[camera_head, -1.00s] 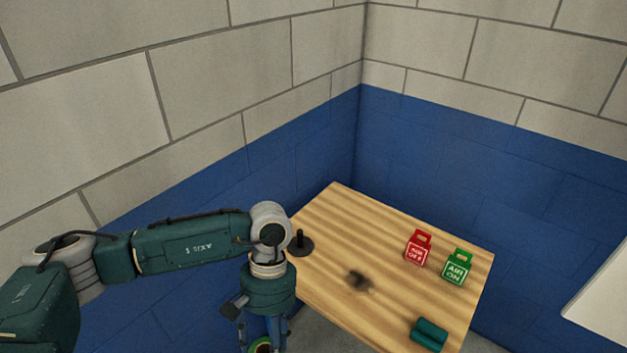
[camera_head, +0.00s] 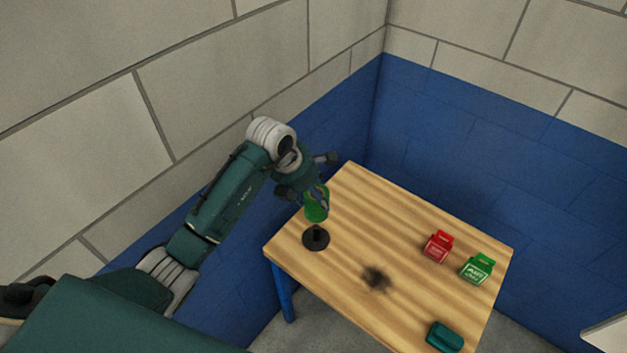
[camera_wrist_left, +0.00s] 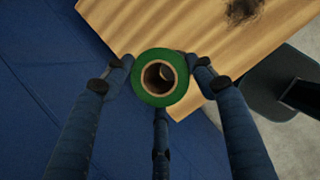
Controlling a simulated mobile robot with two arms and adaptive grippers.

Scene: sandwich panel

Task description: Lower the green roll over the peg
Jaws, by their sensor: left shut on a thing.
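The green roll (camera_head: 316,212) hangs upright from my left gripper (camera_head: 312,193), whose fingers are shut around it. In the left wrist view, the roll (camera_wrist_left: 143,93) shows end-on with a brown core, between the gripper's fingers (camera_wrist_left: 160,84). The black peg stand's round base (camera_head: 316,240) sits on the table's left part, just below the roll in the head view. The peg's upper part is hidden or hard to make out behind the roll. Whether the roll is around the peg or above it, I cannot tell. My right gripper is not in view.
The wooden table (camera_head: 345,205) also holds a red box (camera_head: 438,247), a green box (camera_head: 477,269) and a teal block (camera_head: 445,337). A dark smudge (camera_head: 376,279) marks its middle. Blue-and-grey block walls stand close behind the table.

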